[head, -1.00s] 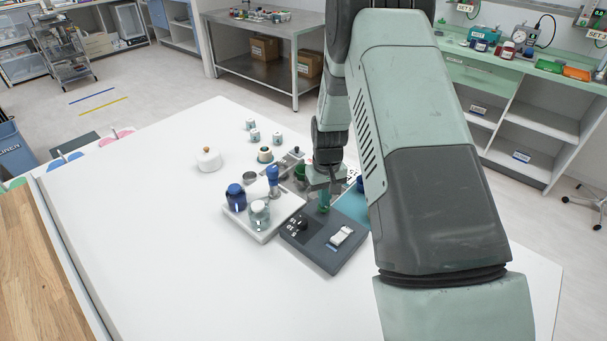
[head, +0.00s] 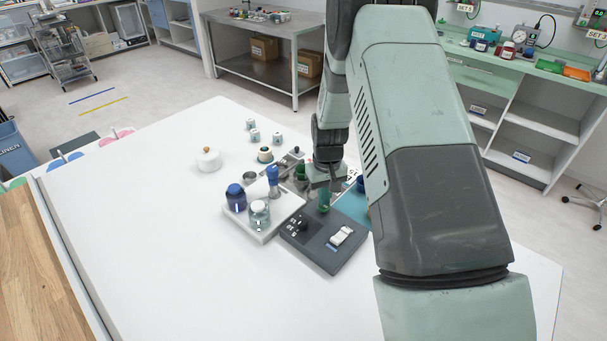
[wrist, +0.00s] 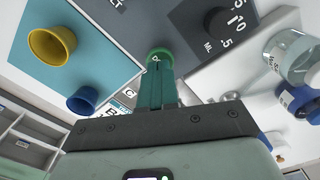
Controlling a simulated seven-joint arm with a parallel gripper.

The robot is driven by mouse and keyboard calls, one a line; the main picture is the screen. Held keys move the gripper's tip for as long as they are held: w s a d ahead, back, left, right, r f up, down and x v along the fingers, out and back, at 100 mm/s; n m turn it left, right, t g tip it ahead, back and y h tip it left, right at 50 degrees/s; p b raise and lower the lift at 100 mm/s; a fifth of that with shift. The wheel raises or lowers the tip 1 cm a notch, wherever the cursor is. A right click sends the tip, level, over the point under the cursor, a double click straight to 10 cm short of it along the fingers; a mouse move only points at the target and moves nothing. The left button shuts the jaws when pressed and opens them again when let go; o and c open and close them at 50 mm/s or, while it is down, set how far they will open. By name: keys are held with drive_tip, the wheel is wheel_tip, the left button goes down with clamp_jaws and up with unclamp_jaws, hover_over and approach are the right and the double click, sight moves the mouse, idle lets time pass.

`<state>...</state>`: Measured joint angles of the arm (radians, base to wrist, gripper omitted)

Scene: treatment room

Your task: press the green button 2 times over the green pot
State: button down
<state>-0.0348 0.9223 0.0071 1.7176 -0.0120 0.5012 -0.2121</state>
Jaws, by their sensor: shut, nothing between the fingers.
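My gripper (wrist: 157,84) is shut and empty, and points down at the back corner of the grey device. In the wrist view a round green piece (wrist: 158,56) is right at the fingertips. I cannot tell whether it is the green button or the green pot, or whether the fingers touch it. In the head view green (head: 324,202) shows below my gripper, behind the grey device (head: 318,257). A darker green item (head: 301,172) stands just left of my wrist, partly hidden. My arm hides much of the area to the right.
A teal tray (wrist: 62,87) holds a yellow pot (wrist: 52,43) and a blue pot (wrist: 82,100). A white tray (head: 262,238) with a dark blue jar (head: 236,197) and clear jar (head: 259,212) stands left of the device. The table's front left is clear.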

drive_tip(key=shift+f, duration=1.2)
drive_tip(key=shift+r, duration=1.45)
drive_tip(key=shift+r, duration=0.1)
drive_tip(key=shift+r, duration=2.9)
